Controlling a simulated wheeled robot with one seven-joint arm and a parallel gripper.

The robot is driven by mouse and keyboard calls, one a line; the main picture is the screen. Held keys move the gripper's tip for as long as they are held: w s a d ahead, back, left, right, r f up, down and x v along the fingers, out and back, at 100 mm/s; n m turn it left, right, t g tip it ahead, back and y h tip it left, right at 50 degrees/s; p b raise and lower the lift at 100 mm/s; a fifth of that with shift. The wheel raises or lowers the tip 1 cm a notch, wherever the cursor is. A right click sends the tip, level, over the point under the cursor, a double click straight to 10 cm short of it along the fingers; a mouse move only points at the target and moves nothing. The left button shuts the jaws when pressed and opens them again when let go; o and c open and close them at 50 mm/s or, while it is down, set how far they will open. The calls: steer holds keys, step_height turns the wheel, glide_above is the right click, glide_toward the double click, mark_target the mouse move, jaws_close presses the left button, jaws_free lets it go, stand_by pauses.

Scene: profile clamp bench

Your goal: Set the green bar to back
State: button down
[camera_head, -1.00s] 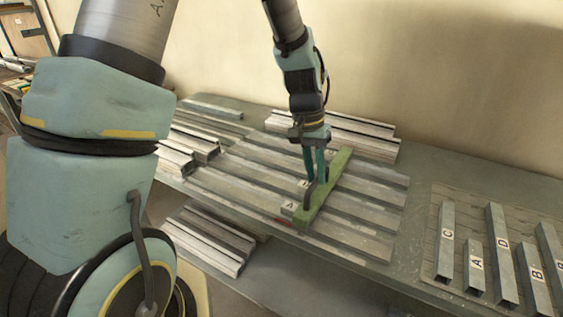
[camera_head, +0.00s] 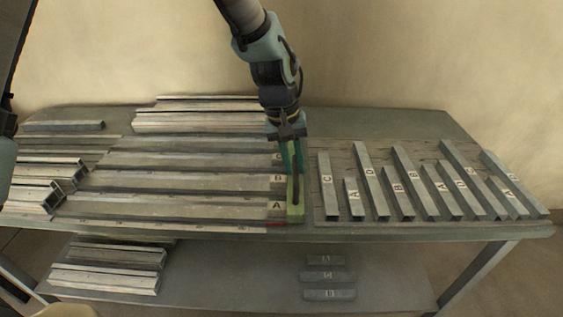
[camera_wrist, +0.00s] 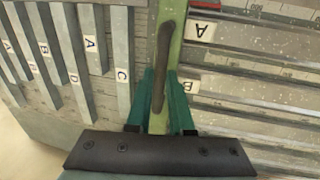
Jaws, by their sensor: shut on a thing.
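The green bar (camera_head: 296,198) lies across the right end of the long grey slats on the table, running front to back. Its dark handle (camera_wrist: 163,68) shows in the wrist view, on top of the green bar (camera_wrist: 176,45). My gripper (camera_head: 292,160) is shut on the bar, with teal fingers on both sides of it in the wrist view (camera_wrist: 164,95). Labels A (camera_head: 277,205), B (camera_head: 278,179) and C (camera_head: 278,157) sit just left of the bar. A red mark (camera_head: 275,225) shows near its front end. The bar's far end is partly hidden by my gripper.
A board (camera_head: 333,205) with several labelled grey bars lies close to the right of the green bar. Profile stacks stand at the back (camera_head: 195,120) and left (camera_head: 35,190). More pieces lie on the lower shelf (camera_head: 225,285). Bare tabletop shows at back right.

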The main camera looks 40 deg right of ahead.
steer(key=shift+s+d+r, duration=0.1)
steer(key=shift+s+d, duration=0.15)
steer(key=c, duration=0.8)
jaws_free()
steer(key=shift+w, duration=0.1)
steer(key=shift+w+r, duration=0.1)
steer(key=shift+r, duration=0.3)
step_height(320, 180, up, 10)
steer(key=w+a+b, duration=0.1)
steer(key=b, duration=0.1)
steer(key=shift+a+f+b, duration=0.15)
steer(key=shift+a+b, duration=0.1)
steer(key=shift+b, duration=0.05)
steer(key=shift+w, duration=0.15)
